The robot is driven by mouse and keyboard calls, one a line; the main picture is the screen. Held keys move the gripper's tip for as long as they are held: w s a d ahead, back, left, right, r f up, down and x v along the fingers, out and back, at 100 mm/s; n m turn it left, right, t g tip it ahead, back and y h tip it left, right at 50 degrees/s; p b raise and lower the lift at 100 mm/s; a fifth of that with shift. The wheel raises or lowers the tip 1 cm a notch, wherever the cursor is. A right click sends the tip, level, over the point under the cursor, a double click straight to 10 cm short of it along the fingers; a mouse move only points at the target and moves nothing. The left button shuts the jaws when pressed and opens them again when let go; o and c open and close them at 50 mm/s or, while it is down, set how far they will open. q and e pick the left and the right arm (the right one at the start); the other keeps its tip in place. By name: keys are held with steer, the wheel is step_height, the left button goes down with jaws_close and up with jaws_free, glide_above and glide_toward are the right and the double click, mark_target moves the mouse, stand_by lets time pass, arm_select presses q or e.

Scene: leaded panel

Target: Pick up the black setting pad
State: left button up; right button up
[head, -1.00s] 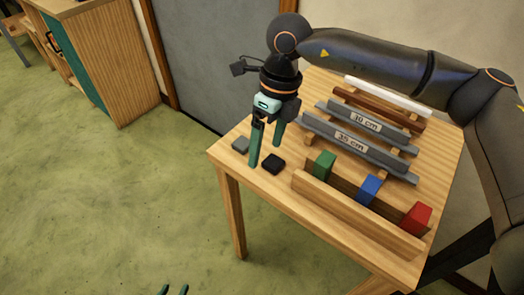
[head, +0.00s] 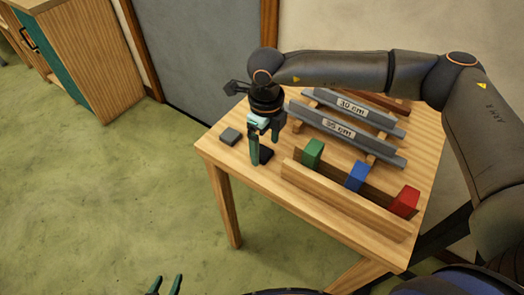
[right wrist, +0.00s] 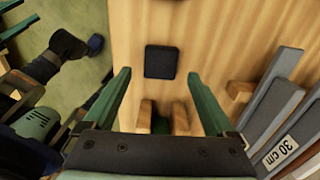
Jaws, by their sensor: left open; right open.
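The black setting pad (head: 266,155) lies flat on the wooden table, near its left end. My right gripper (head: 265,151) is open and points down just above it; one finger partly hides the pad in the head view. In the right wrist view the whole pad (right wrist: 161,61) shows as a dark square, in line with the gap between the open fingers (right wrist: 159,75). Nothing is between the fingers, and I cannot tell the exact height left over the pad. My left gripper (head: 165,285) is open and empty at the bottom edge, off the table.
A grey pad (head: 230,136) lies to the left. Green (head: 313,152), blue (head: 357,176) and red (head: 405,201) blocks stand in a wooden rack (head: 340,200) to the right. Grey bars marked 30 cm (head: 352,106) and 35 cm (head: 338,130) rest behind.

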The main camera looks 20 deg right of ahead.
step_height(320, 180, down, 2)
jaws_close()
stand_by(0.9)
steer(key=shift+r, duration=0.1)
